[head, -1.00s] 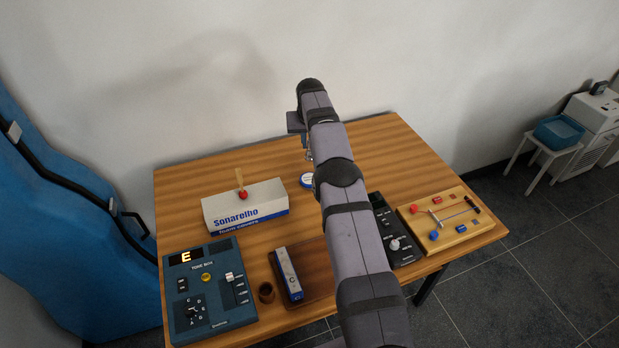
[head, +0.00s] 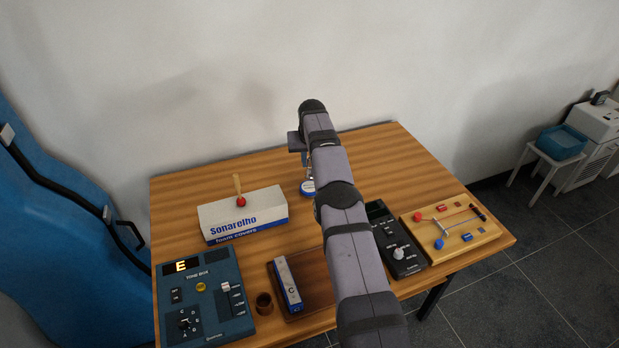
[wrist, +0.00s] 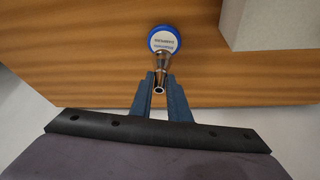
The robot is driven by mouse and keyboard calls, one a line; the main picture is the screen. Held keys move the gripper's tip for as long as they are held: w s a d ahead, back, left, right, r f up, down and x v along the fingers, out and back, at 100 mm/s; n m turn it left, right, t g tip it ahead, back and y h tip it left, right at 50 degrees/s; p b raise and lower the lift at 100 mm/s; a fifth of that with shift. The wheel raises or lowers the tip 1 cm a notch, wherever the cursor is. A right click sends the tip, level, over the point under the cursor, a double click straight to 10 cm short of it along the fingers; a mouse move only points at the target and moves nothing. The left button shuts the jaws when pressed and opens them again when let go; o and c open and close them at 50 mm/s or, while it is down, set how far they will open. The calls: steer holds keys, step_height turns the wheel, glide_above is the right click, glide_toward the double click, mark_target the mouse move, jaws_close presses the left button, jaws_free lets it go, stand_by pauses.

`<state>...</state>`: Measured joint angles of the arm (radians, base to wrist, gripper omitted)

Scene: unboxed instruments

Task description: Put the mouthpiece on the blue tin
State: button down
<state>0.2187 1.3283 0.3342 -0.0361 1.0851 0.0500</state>
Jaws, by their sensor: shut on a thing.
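The mouthpiece (wrist: 161,68) is a small silver metal piece with its open shank end towards the wrist camera. My gripper (wrist: 160,84) is shut on it, a blue finger on each side. The blue tin (wrist: 163,34) is round with a pale printed lid and stands on the table. In the wrist view the mouthpiece's far end overlaps the tin's lid edge. In the head view the mouthpiece (head: 309,172) shows just above the tin (head: 307,188), partly hidden by my arm. I cannot tell whether they touch. My gripper's fingers are mostly hidden there.
A white Sonarelho box (head: 243,214) with a red-balled stick on top stands left of the tin. In front are a blue tone box (head: 205,295), a brown tray (head: 320,275), a black device (head: 398,240) and a wooden board (head: 450,228). The table's back is clear.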

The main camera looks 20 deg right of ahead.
steer(key=shift+f+p, duration=0.6)
steer(key=shift+f, duration=1.6)
steer(key=shift+f+b, duration=0.2)
steer(key=shift+b, duration=0.1)
steer(key=c, duration=1.7)
jaws_free()
steer(key=shift+o, duration=0.2)
steer(key=shift+r, duration=0.3)
steer(key=shift+s+r, duration=0.15)
steer(key=shift+r, duration=0.25)
steer(key=b+v, duration=0.3)
steer(key=v, duration=0.8)
